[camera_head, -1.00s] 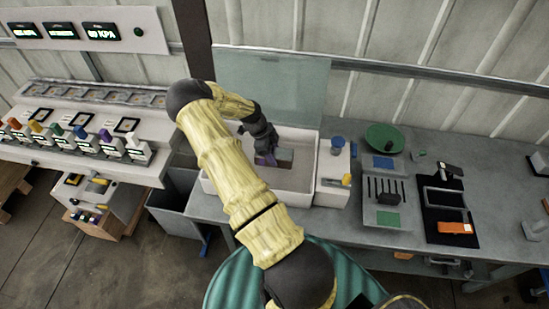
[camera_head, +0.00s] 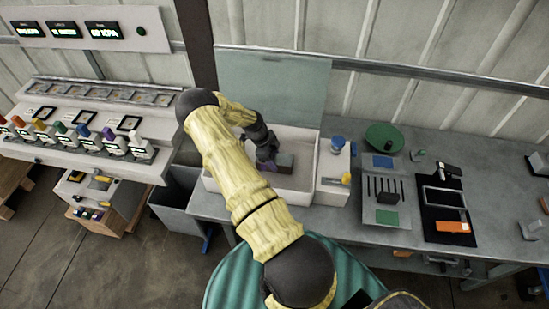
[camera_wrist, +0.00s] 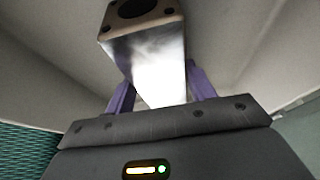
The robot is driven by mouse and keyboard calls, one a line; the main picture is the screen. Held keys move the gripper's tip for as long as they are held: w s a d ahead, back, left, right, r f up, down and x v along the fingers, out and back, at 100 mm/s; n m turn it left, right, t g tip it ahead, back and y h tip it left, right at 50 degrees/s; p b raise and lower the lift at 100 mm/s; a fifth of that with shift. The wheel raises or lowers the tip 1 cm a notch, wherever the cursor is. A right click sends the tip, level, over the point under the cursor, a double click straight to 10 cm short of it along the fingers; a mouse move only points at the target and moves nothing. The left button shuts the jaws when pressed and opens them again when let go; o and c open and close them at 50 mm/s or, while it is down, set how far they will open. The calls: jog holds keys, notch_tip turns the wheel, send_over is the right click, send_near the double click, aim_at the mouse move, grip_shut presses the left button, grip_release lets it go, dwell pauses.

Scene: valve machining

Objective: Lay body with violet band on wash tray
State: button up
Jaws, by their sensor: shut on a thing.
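My gripper (camera_head: 270,162) is shut on a metal valve body (camera_wrist: 155,62), down inside the white wash tray (camera_head: 293,197). In the wrist view, the body is a shiny rectangular block with a round dark hole in its end, between two violet fingers (camera_wrist: 160,85). In the head view, the body shows as a small grey block (camera_head: 286,160) at the fingers. I cannot make out a violet band on the body apart from the violet fingers. I cannot tell whether the body touches the tray floor.
A clear upright panel (camera_head: 275,85) stands behind the tray. A white unit with a blue-topped container (camera_head: 337,143) adjoins its right side. A green dish (camera_head: 384,137) and a black mat (camera_head: 446,225) lie further right. Several coloured-top bodies (camera_head: 85,138) line the left bench.

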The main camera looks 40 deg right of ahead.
jog(key=o, duration=1.6)
jog(key=shift+o, duration=0.2)
jog(key=b+v, duration=0.5)
jog(key=v, duration=0.7)
jog(key=shift+r, duration=0.1)
